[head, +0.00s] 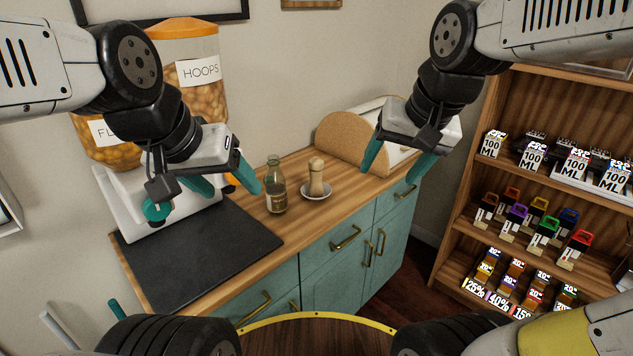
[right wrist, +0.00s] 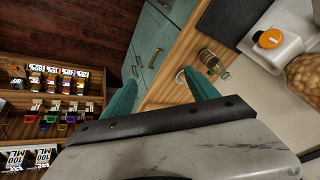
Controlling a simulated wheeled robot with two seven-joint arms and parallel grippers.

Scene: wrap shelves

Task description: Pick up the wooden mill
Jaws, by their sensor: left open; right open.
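The wooden mill (head: 316,178) is pale and turned, with a round knob. It stands upright on a small white saucer (head: 307,193) on the wooden counter. My right gripper (head: 390,177) is open and empty, to the right of the mill and apart from it. My left gripper (head: 234,193) is open and empty, left of the mill, with the glass bottle between them in the picture. In the right wrist view, the saucer's edge (right wrist: 180,77) shows beside one finger, and that finger seems to hide the mill.
A glass bottle (head: 276,186) stands just left of the mill. A bread box (head: 345,139) is behind it. A black mat (head: 196,255) and cereal dispensers (head: 192,80) are at left. A stocked shelf (head: 463,196) stands at right. The counter around the saucer's right side is clear.

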